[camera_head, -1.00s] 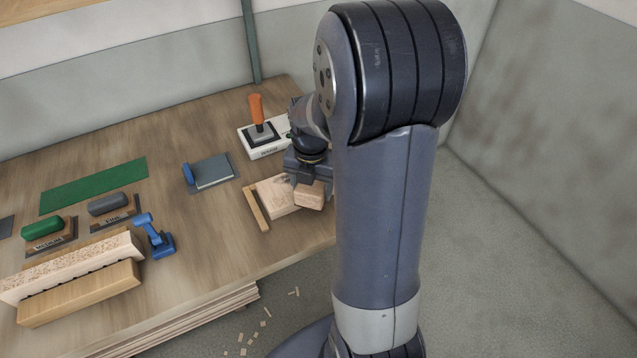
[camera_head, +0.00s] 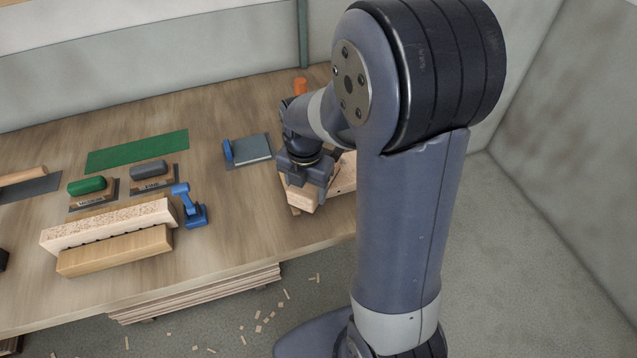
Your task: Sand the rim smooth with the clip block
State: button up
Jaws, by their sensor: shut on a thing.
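My gripper (camera_head: 304,182) is shut on a pale wooden block (camera_head: 302,198), low over the near right part of the bench. A flat pale wooden piece (camera_head: 344,176) lies beside and partly behind the gripper and my arm. A long board with a rough speckled face (camera_head: 110,224) stands at the left front, with a smooth wooden bar (camera_head: 115,250) along its near side. A blue clamp-like tool (camera_head: 189,206) stands at its right end. I cannot tell which piece carries the rim, or whether the held block touches the wood under it.
Green-topped (camera_head: 87,186) and grey-topped (camera_head: 151,173) labelled blocks sit on dark pads. A green sheet (camera_head: 138,151) lies behind them. A grey plate with a blue handle (camera_head: 249,149) is left of my gripper. An orange handle (camera_head: 300,86) shows behind my arm.

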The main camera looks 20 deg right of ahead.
jog(key=shift+a, duration=0.65)
jog(key=shift+r, duration=0.15)
jog(key=shift+r+p, duration=2.1)
jog(key=shift+r, duration=0.35)
